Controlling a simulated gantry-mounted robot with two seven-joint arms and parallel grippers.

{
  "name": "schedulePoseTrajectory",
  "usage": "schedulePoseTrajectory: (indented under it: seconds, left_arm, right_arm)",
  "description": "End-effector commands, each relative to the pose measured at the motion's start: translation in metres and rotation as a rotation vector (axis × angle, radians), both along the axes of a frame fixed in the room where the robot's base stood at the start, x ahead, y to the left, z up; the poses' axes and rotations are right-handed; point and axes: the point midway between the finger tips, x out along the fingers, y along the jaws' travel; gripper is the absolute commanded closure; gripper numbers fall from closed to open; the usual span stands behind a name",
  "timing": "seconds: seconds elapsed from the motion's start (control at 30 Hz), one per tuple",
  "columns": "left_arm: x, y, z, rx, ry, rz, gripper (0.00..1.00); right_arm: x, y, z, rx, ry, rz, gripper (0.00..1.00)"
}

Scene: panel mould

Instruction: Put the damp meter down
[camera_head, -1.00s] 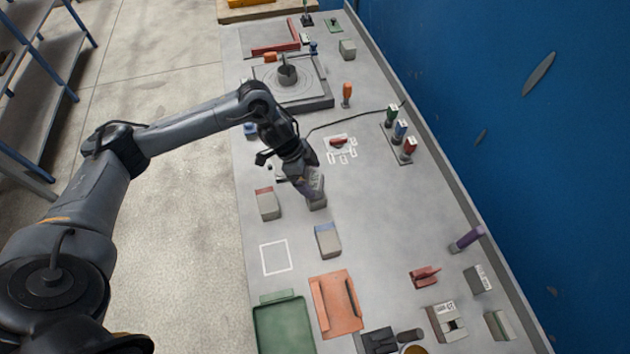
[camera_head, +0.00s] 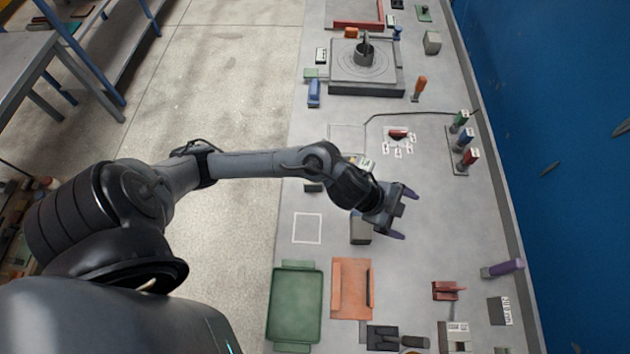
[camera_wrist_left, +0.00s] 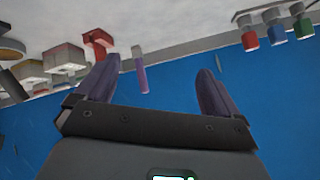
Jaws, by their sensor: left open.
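My left gripper (camera_head: 403,213) is open, with its purple fingers apart and pointing right above the bench. In the left wrist view the gap between the fingers (camera_wrist_left: 157,95) is empty. A small pale item with dark marks (camera_head: 366,162) shows just behind my left wrist and is partly hidden by it. It may be the damp meter, but I cannot tell for sure. A grey block (camera_head: 360,232) sits on the bench below the gripper, partly covered by it. My right gripper is out of view.
A white outlined square (camera_head: 307,228) on the bench is empty. A green tray (camera_head: 294,307) and an orange tray (camera_head: 337,290) lie near. Coloured pieces (camera_head: 466,140) stand in a rack, with a blue wall (camera_head: 560,110) beyond.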

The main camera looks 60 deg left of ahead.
Motion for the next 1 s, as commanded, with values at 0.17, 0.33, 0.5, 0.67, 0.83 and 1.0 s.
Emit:
schedulePoseTrajectory:
  seconds: [0.17, 0.33, 0.5, 0.67, 0.83, 1.0]
  left_arm:
    - [-0.042, 0.000, -0.004, -0.058, 0.049, 0.309, 0.04]
    - [-0.102, 0.040, -0.024, -0.044, 0.250, 0.590, 0.04]
    - [-0.161, 0.068, -0.040, -0.026, 0.454, 0.759, 0.04]
    - [-0.190, 0.079, -0.046, -0.022, 0.555, 0.823, 0.04]
    - [-0.197, 0.081, -0.047, -0.019, 0.577, 0.836, 0.04]
    - [-0.196, 0.080, -0.047, -0.019, 0.575, 0.834, 0.04]
  right_arm:
    - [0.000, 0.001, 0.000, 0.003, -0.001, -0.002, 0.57]
    - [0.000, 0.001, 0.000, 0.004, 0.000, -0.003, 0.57]
    - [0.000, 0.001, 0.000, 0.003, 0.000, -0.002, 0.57]
    - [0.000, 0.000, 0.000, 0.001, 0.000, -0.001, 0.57]
    - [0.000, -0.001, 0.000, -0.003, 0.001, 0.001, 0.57]
    - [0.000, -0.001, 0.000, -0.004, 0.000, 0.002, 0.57]
